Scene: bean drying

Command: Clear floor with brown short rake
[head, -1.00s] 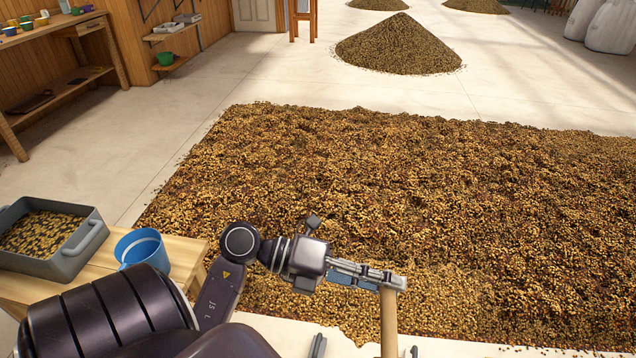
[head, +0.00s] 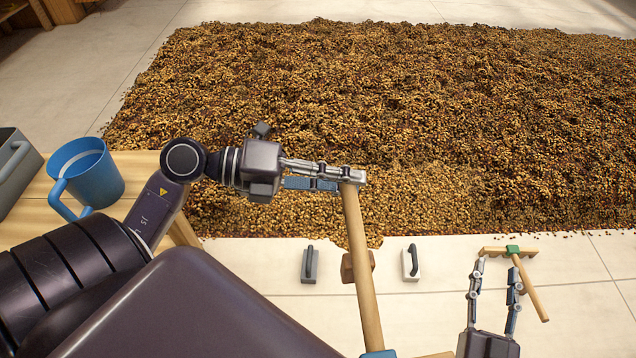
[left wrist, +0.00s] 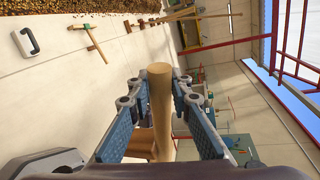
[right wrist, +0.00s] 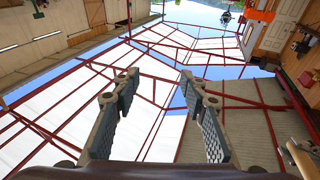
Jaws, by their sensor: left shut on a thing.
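My left gripper (head: 335,178) is shut on the upper end of a light wooden handle (head: 362,265), which slants down to a blue joint (head: 378,354) at the bottom edge. The tool's head is mostly cut off there. The left wrist view shows the handle (left wrist: 160,105) between both fingers. My right gripper (head: 497,270) is open and empty at the lower right, in front of a wooden rake with a green joint (head: 513,250) lying on the floor. In the right wrist view its fingers (right wrist: 160,90) stand apart with nothing between them. Beans (head: 380,110) cover the floor ahead.
Two hand floats, one on the left (head: 309,266) and one on the right (head: 410,263), lie on the pale floor with a brown block (head: 349,267) between them, partly behind the handle. A blue mug-like bucket (head: 92,172) and grey bin (head: 14,172) stand on a wooden table (head: 130,190) at left.

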